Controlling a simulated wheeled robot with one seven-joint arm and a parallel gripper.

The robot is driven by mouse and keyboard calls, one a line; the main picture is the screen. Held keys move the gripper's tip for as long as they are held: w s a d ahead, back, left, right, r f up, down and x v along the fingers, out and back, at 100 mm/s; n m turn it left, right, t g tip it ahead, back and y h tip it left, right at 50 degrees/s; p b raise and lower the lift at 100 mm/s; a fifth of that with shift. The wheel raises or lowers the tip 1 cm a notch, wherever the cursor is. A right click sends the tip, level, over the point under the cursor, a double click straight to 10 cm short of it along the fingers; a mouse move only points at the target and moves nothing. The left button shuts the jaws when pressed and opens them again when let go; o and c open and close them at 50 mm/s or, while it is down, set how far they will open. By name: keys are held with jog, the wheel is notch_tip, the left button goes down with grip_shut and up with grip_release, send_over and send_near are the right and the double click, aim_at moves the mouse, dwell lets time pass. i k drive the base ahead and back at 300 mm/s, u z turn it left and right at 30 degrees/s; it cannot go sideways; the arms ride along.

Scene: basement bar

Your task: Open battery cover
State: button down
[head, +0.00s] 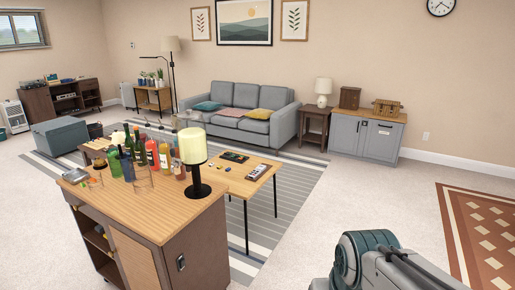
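No battery cover can be made out at this size. A small pale and dark device (258,172) lies on the right part of the low wooden coffee table (216,179). A dark flat object (235,157) with small coloured spots lies further back on the same table. I cannot tell whether either one has a battery cover. Part of my arm shows at the bottom right, well apart from the coffee table. My gripper is not in view.
A wooden bar cabinet (148,213) with several bottles and a lamp (193,148) stands in front of the coffee table. A grey sofa (242,108) is behind it. A grey cabinet (366,137) stands at the back wall. Carpet (360,195) to the right is clear.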

aim_at(262, 167)
jog(key=z, duration=0.3)
jog(key=i, duration=3.2)
jog(key=u, duration=1.15)
jog(key=i, duration=0.85)
jog(key=u, duration=0.5)
